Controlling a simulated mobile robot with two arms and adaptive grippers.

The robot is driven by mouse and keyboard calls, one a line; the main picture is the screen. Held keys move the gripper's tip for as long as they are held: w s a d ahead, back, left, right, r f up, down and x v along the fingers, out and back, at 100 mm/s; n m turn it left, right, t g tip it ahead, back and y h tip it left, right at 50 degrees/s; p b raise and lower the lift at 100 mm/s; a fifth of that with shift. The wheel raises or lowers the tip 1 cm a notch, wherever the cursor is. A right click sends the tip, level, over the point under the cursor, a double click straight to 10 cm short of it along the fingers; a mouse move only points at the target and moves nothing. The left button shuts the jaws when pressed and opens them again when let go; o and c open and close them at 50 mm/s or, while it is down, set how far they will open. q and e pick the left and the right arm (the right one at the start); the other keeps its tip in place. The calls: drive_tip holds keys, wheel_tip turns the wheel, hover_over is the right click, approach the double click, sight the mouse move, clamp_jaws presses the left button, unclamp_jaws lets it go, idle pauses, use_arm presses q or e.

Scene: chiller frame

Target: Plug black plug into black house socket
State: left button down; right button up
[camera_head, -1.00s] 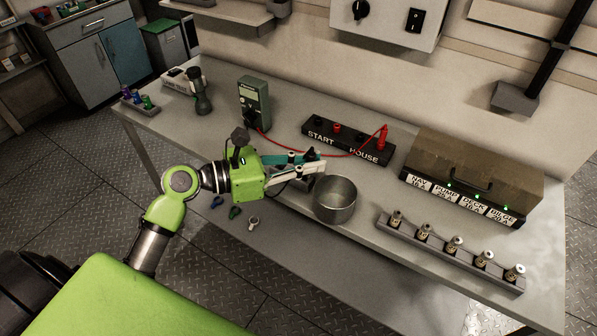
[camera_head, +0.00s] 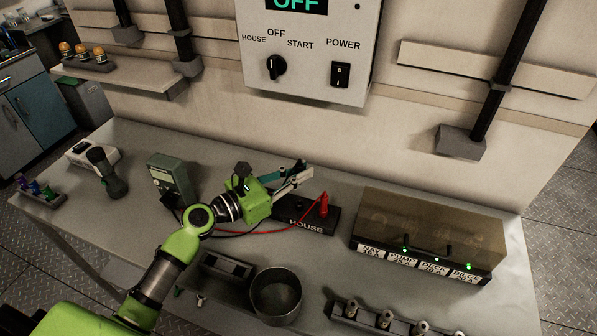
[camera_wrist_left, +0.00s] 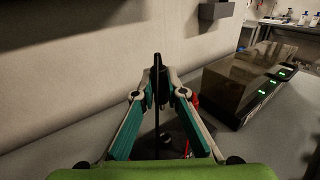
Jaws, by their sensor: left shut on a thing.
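My left gripper (camera_head: 299,174) reaches in over the black socket strip (camera_head: 322,228), above its back part. In the left wrist view the fingertips (camera_wrist_left: 159,86) are shut on the black plug (camera_wrist_left: 157,68), which points up in that picture, with a thin dark line running down below it. In the head view the plug is hard to make out against the fingers. The strip's HOUSE label shows; the gripper hides its START end. A red plug (camera_head: 323,205) stands upright at the HOUSE end with a red lead. The black house socket is not clearly visible.
A green meter (camera_head: 170,177) stands left of the strip. A metal pot (camera_head: 276,295) is at the front edge. A brown-covered fuse box (camera_head: 430,225) with green lights is to the right. A control panel (camera_head: 309,70) reading OFF hangs on the wall behind.

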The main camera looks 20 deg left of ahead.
use_arm(q)
drive_tip(key=shift+s+r, duration=0.1)
drive_tip(key=shift+p, duration=0.35)
drive_tip(key=shift+f+b, duration=0.75)
drive_tip(key=shift+f, duration=0.05)
wheel_tip(320, 180, down, 4)
drive_tip(key=b, duration=0.3)
drive_tip(key=shift+f, duration=0.2)
use_arm(e)
wheel_tip(320, 180, down, 4)
drive_tip(key=shift+d+f, duration=0.15)
drive_tip(key=shift+f, duration=0.05)
use_arm(q)
drive_tip(key=shift+p, duration=0.3)
use_arm(e)
drive_tip(key=shift+r, duration=0.55)
use_arm(q)
drive_tip(key=shift+f+b, duration=1.15)
drive_tip(key=shift+f, duration=0.45)
use_arm(e)
drive_tip(key=shift+f, duration=1.15)
use_arm(q)
drive_tip(key=c, duration=2)
unclamp_jaws()
